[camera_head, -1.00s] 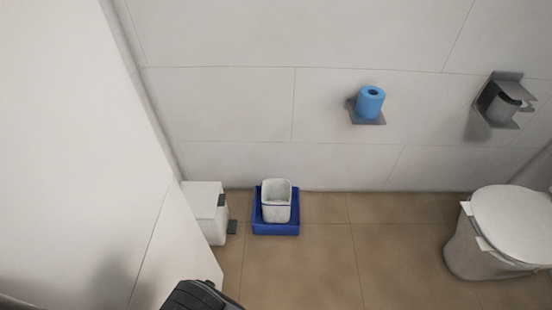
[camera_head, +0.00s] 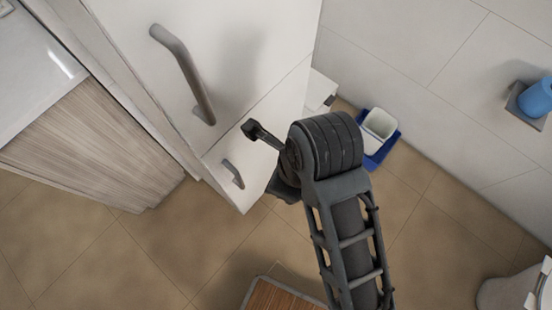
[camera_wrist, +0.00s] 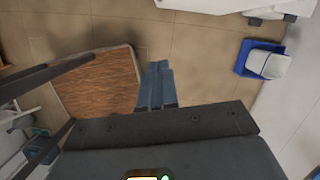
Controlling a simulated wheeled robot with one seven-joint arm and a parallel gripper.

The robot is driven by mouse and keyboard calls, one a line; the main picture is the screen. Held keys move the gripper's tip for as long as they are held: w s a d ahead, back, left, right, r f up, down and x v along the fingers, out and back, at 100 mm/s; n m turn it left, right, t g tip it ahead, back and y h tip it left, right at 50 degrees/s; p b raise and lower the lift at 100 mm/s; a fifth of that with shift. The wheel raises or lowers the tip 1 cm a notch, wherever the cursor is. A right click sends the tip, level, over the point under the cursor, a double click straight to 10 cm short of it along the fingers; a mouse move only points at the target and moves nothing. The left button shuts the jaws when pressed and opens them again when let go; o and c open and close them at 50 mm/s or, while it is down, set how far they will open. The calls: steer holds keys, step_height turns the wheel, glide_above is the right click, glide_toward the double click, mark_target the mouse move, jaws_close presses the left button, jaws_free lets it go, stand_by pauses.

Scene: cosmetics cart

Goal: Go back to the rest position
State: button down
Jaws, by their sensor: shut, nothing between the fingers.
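My gripper (camera_wrist: 158,70) shows in the wrist view as two blue-grey fingers side by side. They are shut with nothing between them, and they hang over the tiled floor. In the head view, my black arm rises from the bottom and bends in front of a tall white cabinet (camera_head: 255,50). The gripper's fingers cannot be made out clearly there.
The cabinet's large handle (camera_head: 185,72) and small handle (camera_head: 233,174) jut out near my arm. A white bin (camera_head: 380,123) stands in a blue tray (camera_head: 388,146) by the wall. A toilet (camera_head: 515,290) is at lower right. A brown wood-look panel (camera_wrist: 95,82) lies below.

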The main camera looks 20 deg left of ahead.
steer(key=shift+r, duration=0.3)
steer(key=a+r+n+t+y, duration=0.2)
steer(key=a+r+t+y, duration=0.1)
steer(key=a+y, duration=0.25)
steer(key=s+d+n+t+h+b, duration=0.1)
steer(key=s+d+n+t+h, duration=0.3)
steer(key=d, duration=0.6)
steer(key=s+d+n+t+h, duration=0.2)
steer(key=s+d+t, duration=0.35)
steer(key=d, duration=0.45)
steer(key=s+d+r+n+t+h, duration=0.1)
steer(key=s+d+r+n, duration=0.3)
steer(key=d, duration=0.3)
steer(key=s+d+r+n+t+h, duration=0.1)
steer(key=s+d+r+n, duration=0.3)
steer(key=d+n, duration=0.2)
steer(key=shift+s+d+r, duration=0.25)
steer(key=shift+d+r, duration=0.15)
steer(key=shift+d, duration=0.25)
